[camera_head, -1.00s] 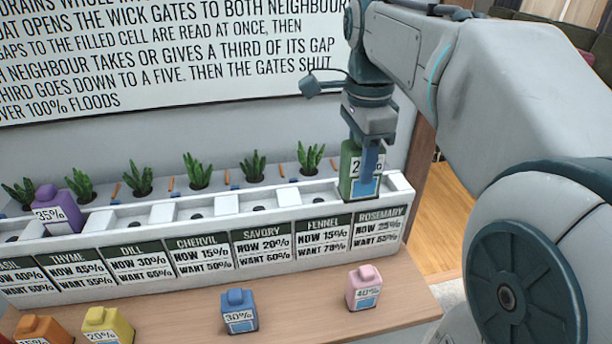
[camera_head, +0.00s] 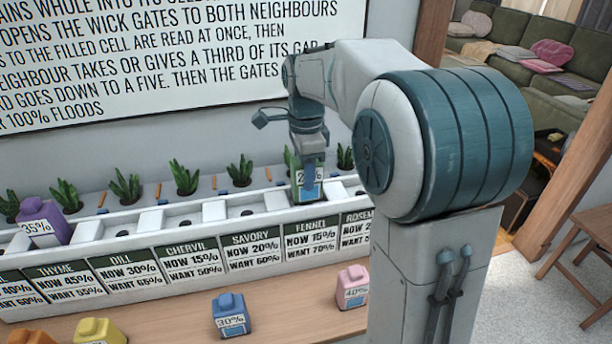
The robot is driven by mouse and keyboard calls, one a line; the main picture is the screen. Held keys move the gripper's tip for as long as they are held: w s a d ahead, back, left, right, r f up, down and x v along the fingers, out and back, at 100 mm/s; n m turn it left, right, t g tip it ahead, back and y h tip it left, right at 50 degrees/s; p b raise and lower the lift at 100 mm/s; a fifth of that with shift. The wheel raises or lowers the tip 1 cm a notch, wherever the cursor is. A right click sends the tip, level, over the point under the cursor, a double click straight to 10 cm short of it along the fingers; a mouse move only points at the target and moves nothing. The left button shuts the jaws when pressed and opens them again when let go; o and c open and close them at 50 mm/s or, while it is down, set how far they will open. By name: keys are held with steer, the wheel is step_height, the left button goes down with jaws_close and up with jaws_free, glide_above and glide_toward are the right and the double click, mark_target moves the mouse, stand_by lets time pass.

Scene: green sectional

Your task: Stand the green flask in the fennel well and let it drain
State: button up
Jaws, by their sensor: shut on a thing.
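The green flask (camera_head: 296,181) is upright in my gripper (camera_head: 309,172), which is shut on it. A blue finger covers part of its white label, whose number begins with 2. The flask is at the white trough (camera_head: 130,222), behind the fennel label (camera_head: 311,236), which reads now 15%, want 70%. The fennel well lies behind that label and is largely hidden by the flask and gripper. I cannot tell whether the flask's base is in the well or just above it.
A purple flask (camera_head: 45,222) marked 35% stands in the trough at left. Blue (camera_head: 230,314), pink (camera_head: 352,287), yellow (camera_head: 100,332) and orange (camera_head: 40,332) flasks stand on the wooden counter in front. Plants (camera_head: 186,178) line the back. My arm hides the trough's right end.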

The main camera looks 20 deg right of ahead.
steer(key=shift+f, duration=0.9)
steer(key=shift+f, duration=0.15)
steer(key=o, duration=1.1)
